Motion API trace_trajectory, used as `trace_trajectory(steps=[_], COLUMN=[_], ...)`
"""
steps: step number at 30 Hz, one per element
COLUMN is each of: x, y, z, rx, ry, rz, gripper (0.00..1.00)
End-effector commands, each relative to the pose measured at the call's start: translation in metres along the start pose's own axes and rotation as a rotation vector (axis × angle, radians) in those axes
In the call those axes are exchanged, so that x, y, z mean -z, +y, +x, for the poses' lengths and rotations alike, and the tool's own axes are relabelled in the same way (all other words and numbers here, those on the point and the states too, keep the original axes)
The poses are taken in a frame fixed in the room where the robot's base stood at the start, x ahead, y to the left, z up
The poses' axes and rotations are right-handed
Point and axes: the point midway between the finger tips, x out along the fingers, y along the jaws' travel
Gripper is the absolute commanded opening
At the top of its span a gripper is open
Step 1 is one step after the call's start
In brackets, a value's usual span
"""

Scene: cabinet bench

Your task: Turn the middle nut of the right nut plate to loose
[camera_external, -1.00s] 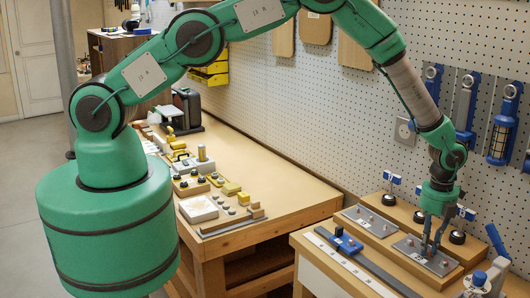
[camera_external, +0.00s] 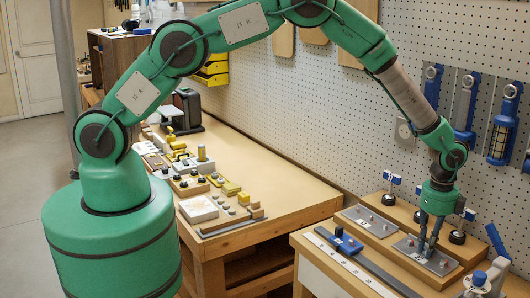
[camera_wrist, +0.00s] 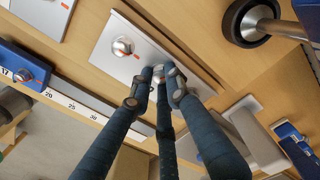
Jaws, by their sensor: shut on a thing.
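The right nut plate (camera_external: 405,246) is a grey metal plate on a raised wooden block at the bench's right; it also shows in the wrist view (camera_wrist: 106,58). One silver nut (camera_wrist: 123,46) with a red mark beside it stands clear at the plate's near-left part in the wrist view. My gripper (camera_external: 428,250) points down onto the plate's middle. In the wrist view its dark fingers (camera_wrist: 160,76) are closed around the middle nut, which they mostly hide; I cannot read its angle. The rest of the plate is partly behind the fingers.
The left nut plate (camera_external: 369,222) lies beside it on the same block. A blue slider (camera_external: 346,243) sits on a rail with a numbered scale (camera_wrist: 75,105) in front. A black round knob (camera_wrist: 248,20) is close by. A pegboard wall (camera_external: 300,110) rises behind.

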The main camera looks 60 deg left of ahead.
Motion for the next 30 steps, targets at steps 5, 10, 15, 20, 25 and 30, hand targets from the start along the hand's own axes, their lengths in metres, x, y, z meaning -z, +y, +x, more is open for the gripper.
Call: trace_trajectory(steps=[5,10,15,20,25,30], x=[-0.0009,-0.0008,-0.0009,-0.0009,-0.0009,-0.0009], y=[-0.0007,-0.0009,-0.0006,-0.0006,-0.0005,-0.0005], z=[0.0011,0.0005,0.0001,-0.0006,-0.0008,-0.0009], rx=[0.001,0.002,0.001,0.001,0.001,0.001], ry=[0.000,0.000,0.000,0.000,0.000,0.000], rz=[-0.158,-0.285,-0.372,-0.415,-0.430,-0.430], gripper=[0.00,0.00,0.00,0.00,0.00,0.00])
